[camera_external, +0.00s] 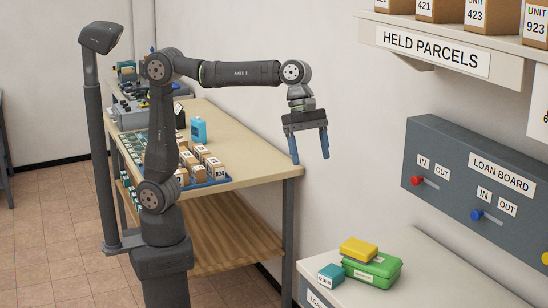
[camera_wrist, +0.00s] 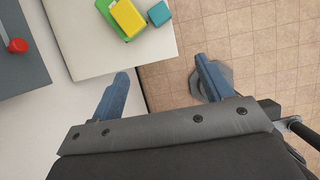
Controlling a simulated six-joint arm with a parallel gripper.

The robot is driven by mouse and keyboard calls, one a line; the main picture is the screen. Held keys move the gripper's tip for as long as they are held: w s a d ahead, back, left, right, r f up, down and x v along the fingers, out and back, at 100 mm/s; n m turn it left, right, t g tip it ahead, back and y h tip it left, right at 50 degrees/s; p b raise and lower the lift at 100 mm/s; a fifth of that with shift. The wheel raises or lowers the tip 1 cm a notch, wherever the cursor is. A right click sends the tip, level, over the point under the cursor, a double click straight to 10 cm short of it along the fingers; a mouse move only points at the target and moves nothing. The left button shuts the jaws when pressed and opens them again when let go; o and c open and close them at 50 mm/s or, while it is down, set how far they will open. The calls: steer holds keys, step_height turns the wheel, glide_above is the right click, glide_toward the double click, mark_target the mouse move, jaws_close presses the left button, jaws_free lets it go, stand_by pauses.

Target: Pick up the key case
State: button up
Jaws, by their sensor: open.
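A green case (camera_external: 374,271) with a white label lies on the pale loan counter (camera_external: 440,285) at lower right. A yellow box (camera_external: 358,250) rests on top of it, and a small teal box (camera_external: 331,275) stands just left of it. The labels are too small to read, so I cannot tell which is the key case. In the wrist view the green case (camera_wrist: 103,9), yellow box (camera_wrist: 128,18) and teal box (camera_wrist: 159,13) are at the top, beyond my fingertips. My gripper (camera_external: 310,158) is open and empty, pointing down, well above the counter; its blue fingers (camera_wrist: 162,68) are spread apart.
A grey loan board (camera_external: 450,190) with red and blue knobs is on the wall at right. A held-parcels shelf (camera_external: 433,50) with boxes is above it. A wooden table (camera_external: 250,150) with several small parcels stands behind my arm. The air between gripper and counter looks clear.

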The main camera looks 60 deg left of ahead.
steer(key=m+y, duration=0.5)
steer(key=m, duration=0.9)
glide_above(332, 270)
step_height(332, 270, down, 24)
steer(key=shift+w, duration=0.1)
steer(key=shift+f, duration=2.85)
steer(key=c, duration=1.2)
steer(key=shift+r, duration=0.1)
